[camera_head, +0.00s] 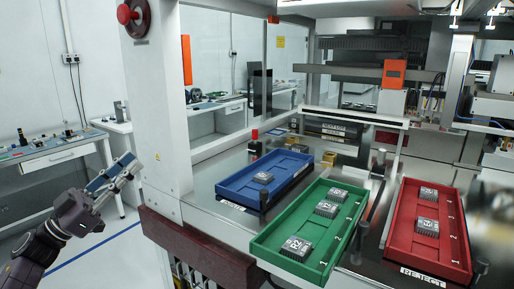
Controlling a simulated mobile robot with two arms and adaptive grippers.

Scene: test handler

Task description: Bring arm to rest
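My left arm comes in from the lower left, and its gripper (126,168) points up and to the right. It is in the air in front of the machine's left post, apart from the trays. Its two fingers overlap in this view, so I cannot tell how far they are apart. No held thing can be made out. My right gripper is not in view.
A blue tray (232,190) with one dark chip, a green tray (269,244) with three and a red tray (396,240) with two lie on the machine deck. The machine's white post (156,110) stands right of my gripper. A side bench (60,155) is at left.

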